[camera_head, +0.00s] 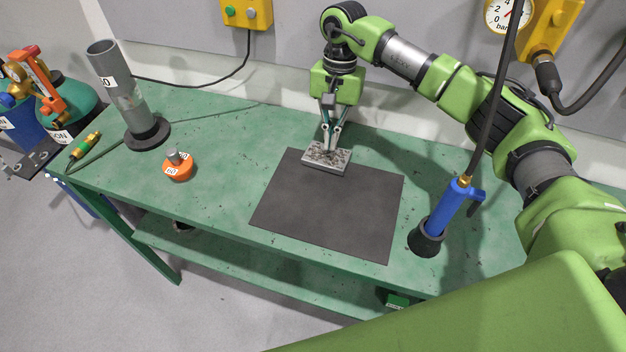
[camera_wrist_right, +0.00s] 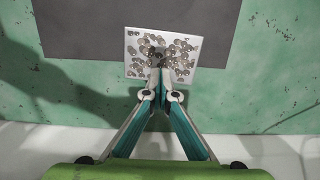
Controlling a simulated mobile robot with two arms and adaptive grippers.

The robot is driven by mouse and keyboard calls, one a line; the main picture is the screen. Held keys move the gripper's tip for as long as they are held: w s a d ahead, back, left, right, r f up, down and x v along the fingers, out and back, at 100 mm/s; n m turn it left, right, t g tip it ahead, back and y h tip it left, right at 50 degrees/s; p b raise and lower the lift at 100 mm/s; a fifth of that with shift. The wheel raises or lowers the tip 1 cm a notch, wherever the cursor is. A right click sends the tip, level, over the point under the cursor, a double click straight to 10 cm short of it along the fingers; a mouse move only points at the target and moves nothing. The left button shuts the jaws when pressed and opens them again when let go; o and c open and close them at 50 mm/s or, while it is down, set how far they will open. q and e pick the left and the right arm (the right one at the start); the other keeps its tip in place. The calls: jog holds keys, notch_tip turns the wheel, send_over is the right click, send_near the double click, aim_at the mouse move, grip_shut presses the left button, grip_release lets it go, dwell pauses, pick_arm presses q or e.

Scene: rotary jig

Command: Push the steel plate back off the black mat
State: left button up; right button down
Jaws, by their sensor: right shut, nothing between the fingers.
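The steel plate (camera_head: 318,161) is a small, light grey slab with a speckled, pitted top. It lies at the back edge of the black mat (camera_head: 325,210). In the wrist view the plate (camera_wrist_right: 140,45) straddles the edge of the mat (camera_wrist_right: 85,30), part on it and part over the green table. My right gripper (camera_head: 328,148) points down at the plate, fingers together and empty. In the wrist view its fingertips (camera_wrist_right: 161,76) overlap the plate's back part; I cannot tell whether they touch it. My left gripper is not in view.
An orange weight (camera_head: 178,170) and a grey tube on a black base (camera_head: 130,110) stand left. A blue tool in a black holder (camera_head: 447,215) stands right of the mat. A wall rises behind.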

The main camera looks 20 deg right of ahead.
dwell(0.5)
jog(key=shift+r, duration=0.7)
